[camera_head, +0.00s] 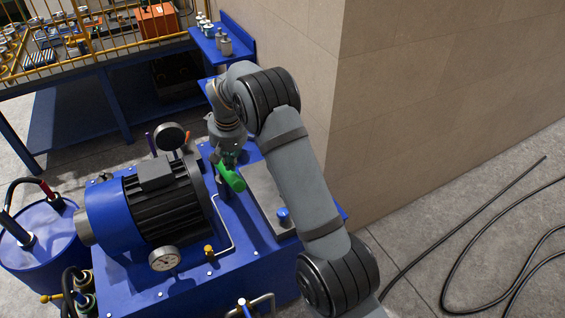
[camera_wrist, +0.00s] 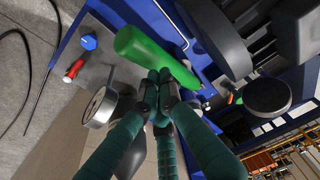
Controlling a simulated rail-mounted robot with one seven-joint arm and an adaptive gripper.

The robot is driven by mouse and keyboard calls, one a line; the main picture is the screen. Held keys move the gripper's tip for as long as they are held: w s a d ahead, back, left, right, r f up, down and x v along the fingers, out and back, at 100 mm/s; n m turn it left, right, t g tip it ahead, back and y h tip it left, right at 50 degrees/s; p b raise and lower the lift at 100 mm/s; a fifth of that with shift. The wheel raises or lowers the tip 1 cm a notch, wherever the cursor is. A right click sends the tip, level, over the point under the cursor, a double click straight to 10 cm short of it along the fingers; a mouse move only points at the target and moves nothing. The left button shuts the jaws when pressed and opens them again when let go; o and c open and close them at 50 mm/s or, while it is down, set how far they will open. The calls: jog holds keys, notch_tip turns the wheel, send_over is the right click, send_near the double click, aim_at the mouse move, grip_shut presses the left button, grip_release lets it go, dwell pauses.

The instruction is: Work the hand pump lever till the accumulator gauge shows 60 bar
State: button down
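The pump lever's green handle (camera_head: 231,177) sticks up beside the motor on the blue power unit; in the wrist view the green handle (camera_wrist: 148,48) lies across the upper middle. My gripper (camera_head: 229,157) is above and against the handle in the head view. In the wrist view my gripper (camera_wrist: 162,78) has its teal fingers drawn together, tips beside the handle's lower edge; whether they touch is unclear. A white dial gauge (camera_head: 165,259) is at the unit's front, its reading too small to tell. Another gauge (camera_wrist: 98,107) shows tilted in the wrist view, unreadable. Which gauge is the accumulator's is unclear.
A blue-and-black motor (camera_head: 155,205) stands left of the handle. A dark round disc (camera_head: 170,136) rises behind it. A blue knob (camera_head: 283,215) is on the plate right of the handle. A brown wall (camera_head: 440,90) stands behind right. A blue drum (camera_head: 45,235) is at left.

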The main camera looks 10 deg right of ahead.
notch_tip(320, 180, up, 6)
jog(key=p, duration=0.4)
jog(key=shift+f, duration=0.1)
notch_tip(320, 180, down, 7)
jog(key=b, duration=0.5)
jog(key=shift+f, duration=0.15)
jog(key=shift+a, duration=0.1)
dwell(1.0)
